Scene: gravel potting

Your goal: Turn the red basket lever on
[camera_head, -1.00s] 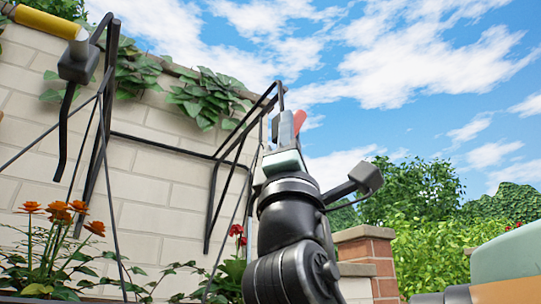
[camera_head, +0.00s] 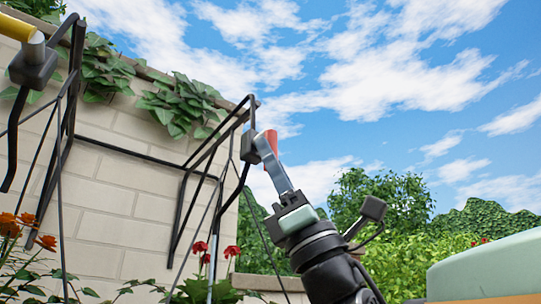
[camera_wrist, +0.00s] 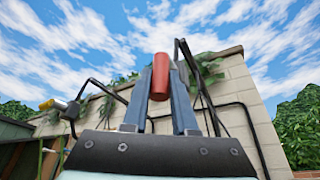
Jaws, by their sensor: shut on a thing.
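The red lever (camera_head: 271,140) stands at the top of a dark bracket on the right basket's black wire frame, against the sky. In the wrist view the red lever (camera_wrist: 160,78) is upright between the two finger tips. My gripper (camera_head: 275,165) reaches up from the lower right and its fingers meet the lever's lower part. In the wrist view my gripper (camera_wrist: 160,95) is shut on the red lever. The right basket's frame (camera_head: 222,130) hangs on the wall; my fingers cover part of the lever.
A yellow lever (camera_head: 18,28) sits on a similar bracket at the far left. A pale brick wall (camera_head: 110,200) with ivy stands behind the frames. Orange flowers (camera_head: 10,225) and red flowers (camera_head: 231,251) grow below. Open sky lies to the upper right.

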